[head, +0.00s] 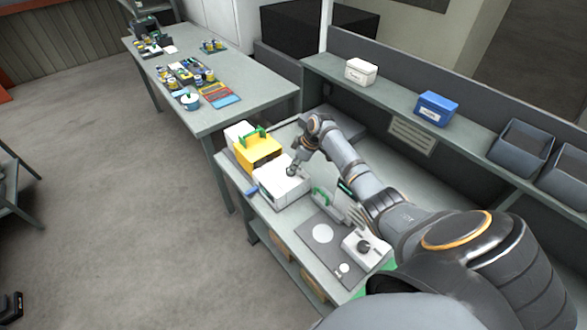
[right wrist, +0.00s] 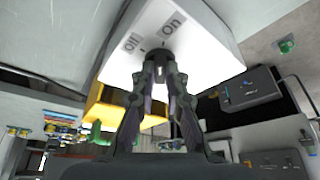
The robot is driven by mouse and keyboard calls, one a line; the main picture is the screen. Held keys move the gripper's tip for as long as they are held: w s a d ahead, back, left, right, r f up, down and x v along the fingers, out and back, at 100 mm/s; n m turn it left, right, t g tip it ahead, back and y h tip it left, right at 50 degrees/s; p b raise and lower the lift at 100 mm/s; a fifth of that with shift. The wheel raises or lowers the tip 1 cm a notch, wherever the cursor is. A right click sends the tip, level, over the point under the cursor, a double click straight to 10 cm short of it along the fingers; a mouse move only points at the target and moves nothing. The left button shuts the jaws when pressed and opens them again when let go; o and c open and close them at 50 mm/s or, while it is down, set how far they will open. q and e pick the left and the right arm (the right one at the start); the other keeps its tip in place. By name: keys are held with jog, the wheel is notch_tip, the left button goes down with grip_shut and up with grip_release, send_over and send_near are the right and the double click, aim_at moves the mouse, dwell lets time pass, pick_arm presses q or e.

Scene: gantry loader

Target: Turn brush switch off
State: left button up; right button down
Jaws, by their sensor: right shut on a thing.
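The brush switch is a dark round knob (right wrist: 158,55) on the face of a white box (right wrist: 205,50). Labels reading "On" and what looks like "Off" stand beside the knob in the right wrist view. My right gripper (right wrist: 160,72) is shut on the knob, its fingers on either side of it. The fingers cover part of the knob, so I cannot tell which label it points to. In the head view my right gripper (head: 293,171) reaches onto the white box (head: 277,191) on the near bench. My left gripper is not clearly seen.
A yellow box (head: 257,151) with a green handle stands just behind the white box. A grey plate (head: 322,236) and a small white unit with a black knob (head: 364,246) lie nearer. A shelf carries a blue box (head: 437,108) and grey bins.

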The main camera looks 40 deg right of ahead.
jog(key=n+g+b, duration=0.1)
jog(key=n+b, duration=0.1)
jog(key=b, duration=0.1)
jog(key=n+g+y+b, duration=0.1)
jog(key=n+b, duration=0.2)
jog(key=b, duration=0.1)
jog(key=w+n+b, duration=0.1)
jog(key=n+b, duration=0.2)
jog(key=shift+d+f+g+y, duration=0.1)
jog(key=shift+d+g+y, duration=0.1)
jog(key=shift+g+y, duration=0.2)
jog(key=shift+n+g+b, duration=0.3)
jog(key=shift+n+b, duration=0.7)
jog(key=shift+b, duration=0.2)
jog(key=shift+w+r+n+b, duration=0.1)
jog(key=shift+r+n+b, duration=0.15)
jog(key=shift+n+b, duration=0.15)
jog(key=c, duration=1.4)
grip_release()
jog(key=v, duration=1.2)
jog(key=shift+w, duration=0.1)
